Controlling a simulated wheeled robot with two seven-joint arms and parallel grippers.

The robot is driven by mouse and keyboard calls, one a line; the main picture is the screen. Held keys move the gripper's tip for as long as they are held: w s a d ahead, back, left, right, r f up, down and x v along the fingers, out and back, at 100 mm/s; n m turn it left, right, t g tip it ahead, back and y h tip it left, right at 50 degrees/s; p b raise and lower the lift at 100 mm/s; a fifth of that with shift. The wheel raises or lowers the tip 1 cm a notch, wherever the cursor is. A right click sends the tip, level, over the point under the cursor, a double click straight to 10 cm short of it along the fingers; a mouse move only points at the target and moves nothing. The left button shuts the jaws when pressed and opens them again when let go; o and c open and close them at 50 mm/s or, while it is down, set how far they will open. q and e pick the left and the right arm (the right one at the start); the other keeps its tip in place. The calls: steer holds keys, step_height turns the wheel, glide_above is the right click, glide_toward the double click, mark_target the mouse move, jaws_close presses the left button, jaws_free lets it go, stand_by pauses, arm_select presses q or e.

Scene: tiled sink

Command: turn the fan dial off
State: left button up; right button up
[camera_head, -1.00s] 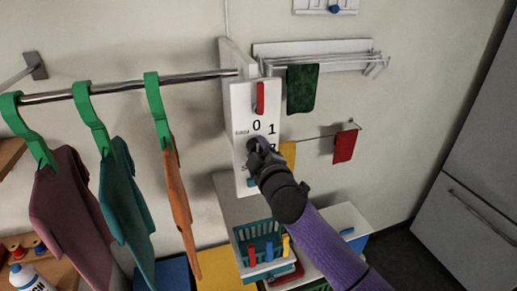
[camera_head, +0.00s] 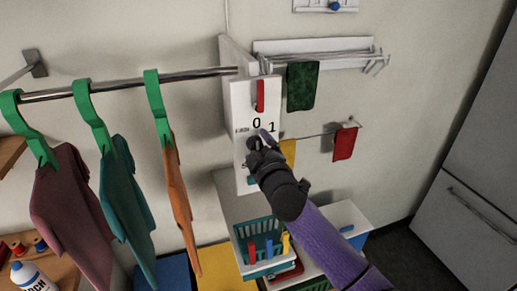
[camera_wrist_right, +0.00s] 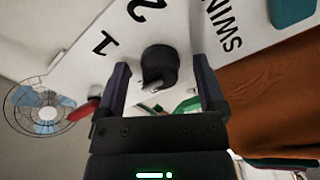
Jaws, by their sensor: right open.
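The fan dial (camera_wrist_right: 160,66) is a round black knob on a white panel (camera_head: 242,104) marked 0, 1, 2 and a word beginning "SWIN". In the right wrist view it shows between the two fingers of my right gripper (camera_wrist_right: 161,80), with a gap on each side. My right gripper (camera_head: 264,148) is open in front of the panel's lower part and hides much of the dial area in the head view. I cannot tell how deep the fingers reach around the knob. My left gripper is not in view.
A red piece (camera_head: 260,96) sits on the panel above the 0. A rail with green hangers and an orange garment (camera_head: 178,200) is at left. A green towel (camera_head: 302,86) hangs at right. A teal basket (camera_head: 246,246) stands below. A fan (camera_wrist_right: 46,112) shows in the wrist view.

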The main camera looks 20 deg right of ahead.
steer(key=shift+s, duration=0.1)
steer(key=s, duration=0.9)
steer(key=shift+s+d+b, duration=0.2)
steer(key=shift+s+b, duration=0.15)
steer(key=s+d+f+m+g+b, duration=0.1)
steer(key=s+f+m+g+b, duration=0.3)
steer(key=f, duration=1.1)
steer(key=s+d+f+n+g+h+b, duration=0.15)
steer(key=f+b, duration=0.35)
steer(key=f, duration=1)
steer(key=s+d+f+m+g+y+b, duration=0.1)
steer(key=s+f+m+g+b, duration=0.3)
steer(key=f, duration=1.1)
steer(key=s+f+m+g+b, duration=0.1)
steer(key=s+f+g+b, duration=0.55)
steer(key=s+f, duration=1.15)
steer(key=s+a+f+m+g+b, duration=0.1)
steer(key=s+f+m+b, duration=0.1)
steer(key=s+f+b, duration=0.3)
steer(key=s+f, duration=0.4)
steer(key=s, duration=0.4)
steer(key=shift+s, duration=0.2)
